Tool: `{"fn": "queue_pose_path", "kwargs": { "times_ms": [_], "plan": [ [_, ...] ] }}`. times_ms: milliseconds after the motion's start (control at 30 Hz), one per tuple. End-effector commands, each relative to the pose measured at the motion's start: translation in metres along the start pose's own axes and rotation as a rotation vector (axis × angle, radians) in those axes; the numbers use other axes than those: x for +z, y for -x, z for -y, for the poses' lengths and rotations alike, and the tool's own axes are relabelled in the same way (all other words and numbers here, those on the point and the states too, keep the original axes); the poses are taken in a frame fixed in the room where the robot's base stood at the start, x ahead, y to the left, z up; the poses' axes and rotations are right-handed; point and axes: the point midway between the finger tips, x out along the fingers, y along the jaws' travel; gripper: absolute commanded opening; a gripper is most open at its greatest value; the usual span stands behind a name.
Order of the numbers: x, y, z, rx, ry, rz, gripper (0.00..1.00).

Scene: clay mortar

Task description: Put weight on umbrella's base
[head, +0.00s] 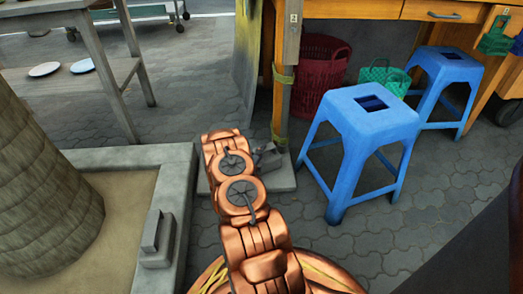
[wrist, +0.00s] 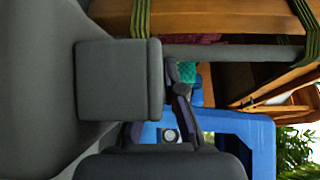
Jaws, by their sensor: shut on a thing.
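My gripper (head: 264,153) is at the far end of my copper-coloured arm, low beside the wooden post and partly hidden by the arm. In the wrist view it is shut on a grey weight (wrist: 118,80), a block with a wider part behind it. A pale, flat slab (head: 285,181), which looks like the umbrella's base, lies on the paving at the post's foot, just below my gripper. I cannot tell whether the held weight touches it. A second grey weight (head: 153,240) stands on the planter's stone rim at lower left.
The wooden post (head: 284,95) rises behind my gripper. Two blue stools (head: 366,125) (head: 446,70) stand to the right. A red basket (head: 318,68) and a green basket (head: 383,75) are behind them. The planter (head: 120,158) with a trunk fills the left.

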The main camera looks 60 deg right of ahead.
Motion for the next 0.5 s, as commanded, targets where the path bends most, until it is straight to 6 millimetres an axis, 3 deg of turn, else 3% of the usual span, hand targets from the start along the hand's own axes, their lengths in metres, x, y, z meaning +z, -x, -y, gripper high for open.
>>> {"fn": "queue_pose_path", "kwargs": {
  "times_ms": [133, 167, 367, 500],
  "plan": [
    [0.0011, -0.0014, 0.0031, -0.010, -0.004, 0.000, 0.00],
    [0.0007, -0.0011, 0.0012, -0.007, -0.003, 0.000, 0.11],
    [0.0004, -0.0007, 0.0000, -0.004, -0.002, 0.000, 0.32],
    [0.0003, -0.0004, -0.0008, -0.003, -0.001, 0.000, 0.33]
  ]
}}
